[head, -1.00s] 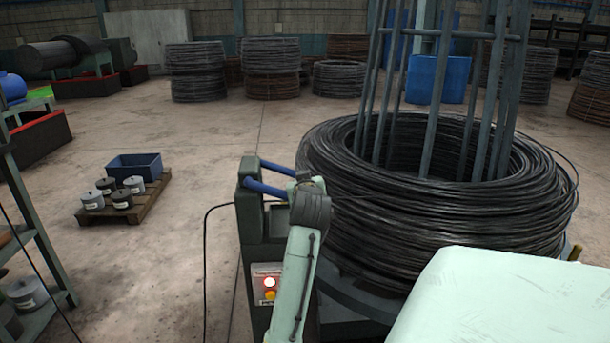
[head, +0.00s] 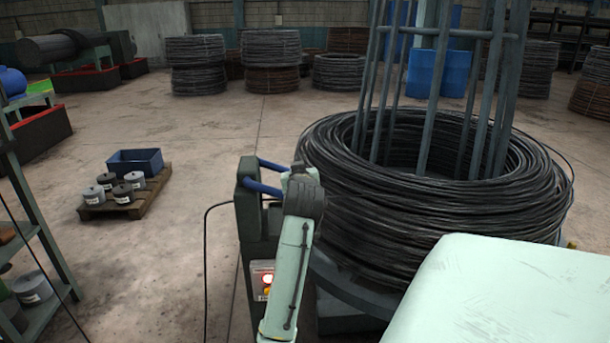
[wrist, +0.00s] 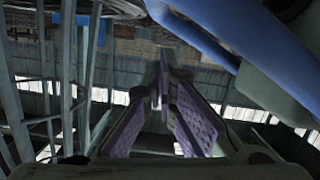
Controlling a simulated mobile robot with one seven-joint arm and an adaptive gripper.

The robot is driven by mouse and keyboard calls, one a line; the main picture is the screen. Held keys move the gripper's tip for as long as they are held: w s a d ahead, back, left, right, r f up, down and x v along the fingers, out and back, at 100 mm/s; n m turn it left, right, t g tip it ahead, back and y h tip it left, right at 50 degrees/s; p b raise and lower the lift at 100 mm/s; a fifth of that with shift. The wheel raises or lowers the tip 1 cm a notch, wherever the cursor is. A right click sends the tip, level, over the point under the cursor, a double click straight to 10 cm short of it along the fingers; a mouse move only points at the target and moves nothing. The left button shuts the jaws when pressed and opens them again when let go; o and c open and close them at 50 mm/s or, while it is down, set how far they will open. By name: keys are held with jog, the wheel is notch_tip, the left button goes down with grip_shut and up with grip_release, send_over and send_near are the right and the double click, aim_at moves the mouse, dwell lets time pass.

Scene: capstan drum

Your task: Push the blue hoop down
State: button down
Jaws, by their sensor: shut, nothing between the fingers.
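The blue hoop (head: 262,187) stands out from the upper part of a dark green post in the head view. Two blue bars of it show, running right from the post, and their far ends are hidden behind my arm. In the wrist view, a blue bar (wrist: 268,48) crosses the upper right, close to the camera. My gripper (wrist: 160,85) shows in the wrist view with its purple-padded fingers together and nothing between them. The blue bar is to the right of and above the fingers there; I cannot tell whether they touch. In the head view my gripper is hidden behind my arm.
A large coil of black wire (head: 345,205) around upright bars stands just right of my arm. A pallet (head: 150,198) with a blue bin and spools is at left. Open floor lies between.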

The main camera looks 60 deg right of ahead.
jog(key=r+b+v, duration=0.1)
jog(key=b+v, duration=0.2)
jog(key=v, duration=0.7)
jog(key=shift+w, duration=0.15)
